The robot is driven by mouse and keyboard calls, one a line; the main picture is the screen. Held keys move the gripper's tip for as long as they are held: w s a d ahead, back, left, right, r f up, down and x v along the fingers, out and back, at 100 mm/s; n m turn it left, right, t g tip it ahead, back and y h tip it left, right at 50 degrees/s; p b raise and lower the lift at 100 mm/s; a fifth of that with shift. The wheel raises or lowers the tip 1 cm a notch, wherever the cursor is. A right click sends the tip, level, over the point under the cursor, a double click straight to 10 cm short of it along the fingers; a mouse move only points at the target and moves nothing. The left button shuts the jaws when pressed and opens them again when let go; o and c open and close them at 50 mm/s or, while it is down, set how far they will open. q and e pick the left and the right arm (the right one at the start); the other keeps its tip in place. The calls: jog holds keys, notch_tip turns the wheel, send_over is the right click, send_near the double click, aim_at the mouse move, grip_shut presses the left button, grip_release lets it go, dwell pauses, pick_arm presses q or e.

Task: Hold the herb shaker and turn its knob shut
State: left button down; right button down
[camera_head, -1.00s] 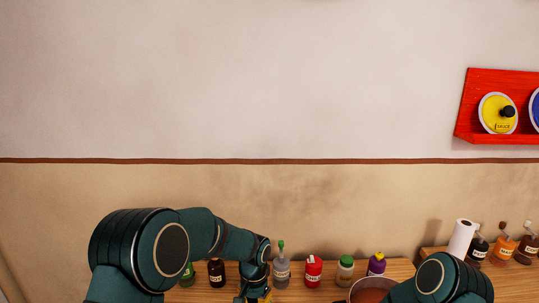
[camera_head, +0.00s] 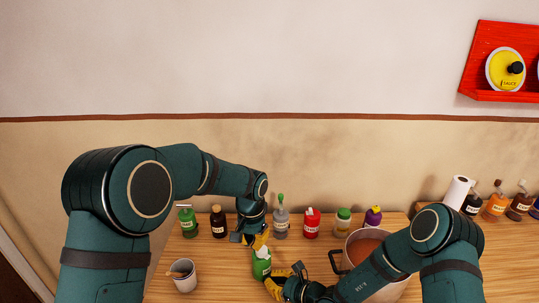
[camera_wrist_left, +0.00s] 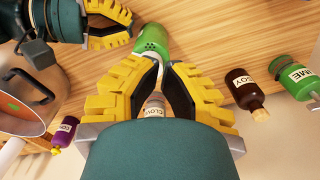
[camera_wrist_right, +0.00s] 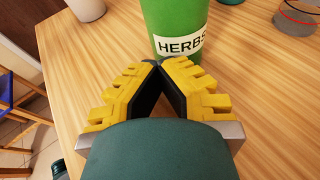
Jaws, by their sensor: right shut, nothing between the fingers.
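The herb shaker (camera_head: 262,264) is green with a white label and stands on the wooden table near the front middle. Its dotted green top (camera_wrist_left: 154,38) shows in the left wrist view, and its HERBS label (camera_wrist_right: 178,45) in the right wrist view. My left gripper (camera_head: 259,240) is at the shaker's upper end; its fingertips are close together at the top's edge, and whether they grip it is unclear. My right gripper (camera_head: 274,284) is shut and empty, low beside the shaker, with its tips just in front of the label (camera_wrist_right: 159,66). I cannot make out the knob.
Several bottles stand in a row behind, including a dark soy bottle (camera_head: 218,222) and a red one (camera_head: 311,223). A pot (camera_head: 336,262) is at the right, partly behind my right arm. A white cup (camera_head: 184,276) stands at the left, with bare table between it and the shaker.

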aim_at(258, 259)
pick_arm(q)
jog(key=shift+r, duration=0.45)
notch_tip(258, 259, down, 6)
jog(key=s+d, duration=0.1)
jog(key=d, duration=0.1)
jog(key=shift+s, duration=0.3)
dwell(0.4)
jog(key=shift+f, duration=0.2)
jog(key=shift+w+r, duration=0.1)
jog(key=shift+w, duration=0.15)
jog(key=shift+w+r, duration=0.1)
jog(key=shift+w, duration=0.45)
dwell(0.6)
jog(key=shift+w+a, duration=0.1)
jog(key=shift+a, duration=0.25)
dwell(0.3)
